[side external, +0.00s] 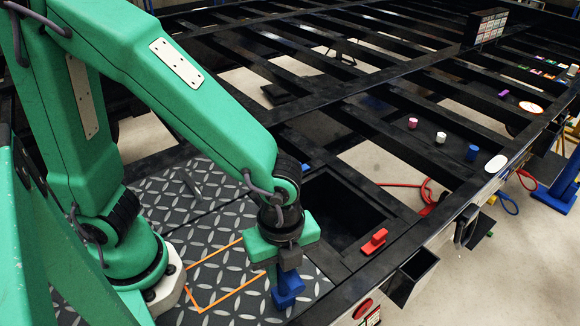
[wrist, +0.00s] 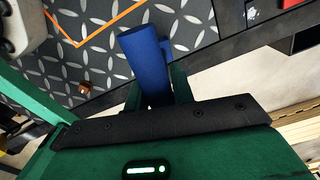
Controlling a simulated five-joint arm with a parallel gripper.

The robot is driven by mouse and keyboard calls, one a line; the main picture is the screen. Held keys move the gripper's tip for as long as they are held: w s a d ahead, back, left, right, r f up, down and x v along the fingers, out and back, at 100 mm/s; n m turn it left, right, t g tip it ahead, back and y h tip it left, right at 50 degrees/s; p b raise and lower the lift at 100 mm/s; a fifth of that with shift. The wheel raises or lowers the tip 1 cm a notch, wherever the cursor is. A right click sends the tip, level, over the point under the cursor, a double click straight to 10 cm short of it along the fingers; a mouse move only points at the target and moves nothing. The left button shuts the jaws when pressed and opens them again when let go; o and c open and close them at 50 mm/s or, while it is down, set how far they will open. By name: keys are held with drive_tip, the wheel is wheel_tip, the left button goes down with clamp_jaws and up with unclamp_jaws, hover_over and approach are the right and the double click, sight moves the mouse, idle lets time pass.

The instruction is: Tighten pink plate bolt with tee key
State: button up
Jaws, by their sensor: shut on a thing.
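My gripper (side external: 286,266) is at the right part of the diamond-pattern plate, pointing down. It is shut on a blue tool (side external: 288,289), which may be the tee key. In the wrist view the blue tool (wrist: 146,62) stands out between the fingers of my gripper (wrist: 158,92), over the patterned plate's edge. Its lower end is close to the plate; whether it touches is unclear. A pink cylinder (side external: 412,123) stands on the black frame at the right, apart from my gripper. I cannot tell whether it is the pink plate bolt.
An orange outline (side external: 232,287) marks the patterned plate (side external: 222,266). A red handle (side external: 373,241) lies on the frame right of my gripper, beside a dark opening (side external: 333,212). White (side external: 440,137) and blue (side external: 472,152) cylinders stand by the pink one. Open gaps lie between the black beams.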

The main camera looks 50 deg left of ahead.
drive_tip(key=shift+r, duration=0.15)
drive_tip(key=shift+w+d+r, duration=0.1)
drive_tip(key=shift+d+r, duration=0.05)
drive_tip(key=shift+r, duration=0.95)
clamp_jaws()
drive_tip(key=shift+r, duration=1.3)
drive_tip(key=w+a+r+n, duration=0.2)
drive_tip(key=w+a+n, duration=0.7)
drive_tip(key=a+n, duration=0.1)
drive_tip(key=w+a+r+n, duration=0.3)
drive_tip(key=w+a+n, duration=0.7)
drive_tip(key=shift+a+n, duration=0.15)
drive_tip(key=shift+n, duration=0.25)
